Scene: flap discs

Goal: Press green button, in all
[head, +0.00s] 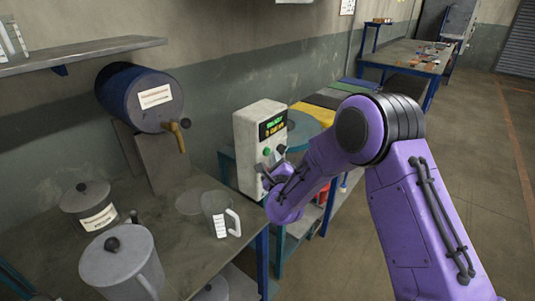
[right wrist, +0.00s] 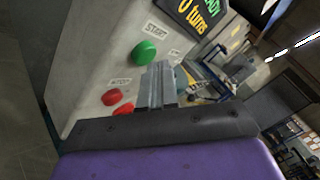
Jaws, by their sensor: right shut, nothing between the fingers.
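A pale machine box (head: 246,140) with a lit display (head: 272,127) stands behind the bench. In the right wrist view its front face (right wrist: 88,60) carries a green button (right wrist: 144,51) under a START label. A red button (right wrist: 112,97) sits lower on the face, and a second red one (right wrist: 124,108) shows beside the fingers. My right gripper (right wrist: 158,70) is shut and empty, its fingertips close to the face, just below and right of the green button. Contact with it is not visible. In the head view the right gripper (head: 264,172) is in front of the box's lower part. My left gripper is out of view.
A clear jug (head: 216,215) stands on the near bench, close to the box. Lidded grey containers (head: 118,264) and a blue drum (head: 125,95) with a tap are at left. Open floor (head: 480,180) lies to the right.

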